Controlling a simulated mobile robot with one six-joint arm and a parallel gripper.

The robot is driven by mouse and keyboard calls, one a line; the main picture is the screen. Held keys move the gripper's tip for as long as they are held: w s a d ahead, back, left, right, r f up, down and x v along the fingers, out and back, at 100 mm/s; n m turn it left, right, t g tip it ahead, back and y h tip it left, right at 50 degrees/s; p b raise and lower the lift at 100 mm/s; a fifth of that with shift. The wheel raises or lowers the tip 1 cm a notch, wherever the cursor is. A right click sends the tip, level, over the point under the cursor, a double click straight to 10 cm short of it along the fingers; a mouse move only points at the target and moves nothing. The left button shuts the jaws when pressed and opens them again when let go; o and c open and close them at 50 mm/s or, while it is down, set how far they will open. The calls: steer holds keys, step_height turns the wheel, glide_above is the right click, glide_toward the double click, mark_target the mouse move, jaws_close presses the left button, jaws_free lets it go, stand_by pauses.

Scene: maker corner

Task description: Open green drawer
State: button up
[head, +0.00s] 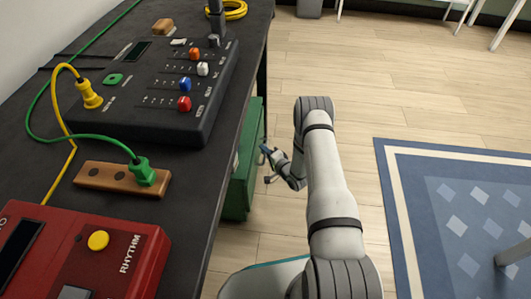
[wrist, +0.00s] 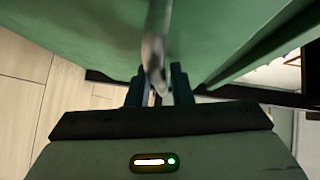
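The green drawer unit (head: 243,165) stands under the right edge of the dark table in the head view, mostly hidden by the tabletop. In the wrist view its green front (wrist: 80,35) fills the upper part, with a grey bar handle (wrist: 154,45) standing out from it. My gripper (head: 268,164) is beside the unit's right side in the head view. In the wrist view my gripper (wrist: 158,90) has its two dark fingers apart, with the handle's end between them and gaps showing beside it. Contact with the handle is not clear. How far the drawer stands out cannot be told.
The dark table (head: 215,205) carries a black control box (head: 165,95), a red rhythm box (head: 125,260), a wooden socket strip (head: 103,177) and cables. Pale wooden floor (head: 390,90) is open to the right, with a blue rug (head: 408,215) there.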

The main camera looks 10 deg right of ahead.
jaws_close()
stand_by(0.3)
